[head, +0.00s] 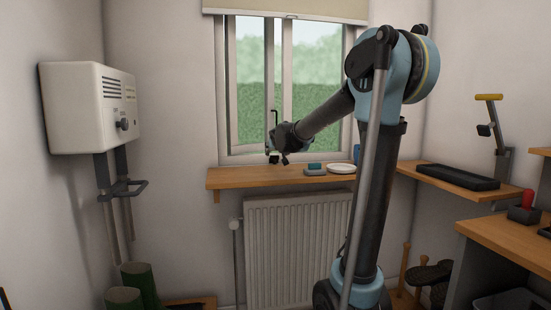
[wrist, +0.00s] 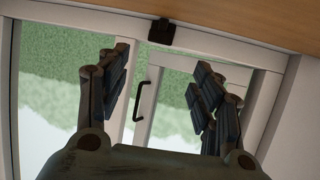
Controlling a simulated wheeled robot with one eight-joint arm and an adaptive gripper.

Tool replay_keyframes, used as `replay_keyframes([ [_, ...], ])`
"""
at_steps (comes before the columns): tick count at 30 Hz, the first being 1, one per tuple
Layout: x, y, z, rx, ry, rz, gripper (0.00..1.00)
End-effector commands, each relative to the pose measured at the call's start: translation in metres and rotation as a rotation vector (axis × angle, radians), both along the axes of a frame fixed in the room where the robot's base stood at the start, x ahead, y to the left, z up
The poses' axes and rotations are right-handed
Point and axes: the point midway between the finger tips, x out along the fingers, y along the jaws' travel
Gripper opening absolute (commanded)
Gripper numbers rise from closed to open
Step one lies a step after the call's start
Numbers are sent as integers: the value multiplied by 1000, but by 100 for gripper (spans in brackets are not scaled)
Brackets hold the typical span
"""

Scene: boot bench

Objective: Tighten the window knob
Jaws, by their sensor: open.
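The window (head: 290,85) is in the back wall, with white frames and a black bar handle on its middle upright. In the wrist view the black handle (wrist: 137,103) shows between my fingers, some way beyond them. A small dark block-shaped fitting (wrist: 161,32) sits on the frame by the wooden sill; I cannot tell for sure which fitting is the knob. My gripper (wrist: 161,62) is open and empty, its fingers spread to either side of the middle upright. In the head view my gripper (head: 273,154) is in front of the window's lower part, just above the sill.
The wooden sill (head: 230,178) carries a small teal-topped item (head: 314,169) and a white plate (head: 341,168) to the right. A radiator (head: 295,250) hangs below. A white wall heater (head: 85,108) with a dial is at left. A blind (head: 290,8) covers the window's top.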

Motion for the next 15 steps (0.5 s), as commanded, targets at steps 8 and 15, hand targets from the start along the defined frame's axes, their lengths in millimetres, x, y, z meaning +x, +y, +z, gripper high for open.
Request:
replay_keyframes([
  [8,-26,0,11,-1,-1,-2,60],
  [15,-9,0,4,1,-1,-4,60],
])
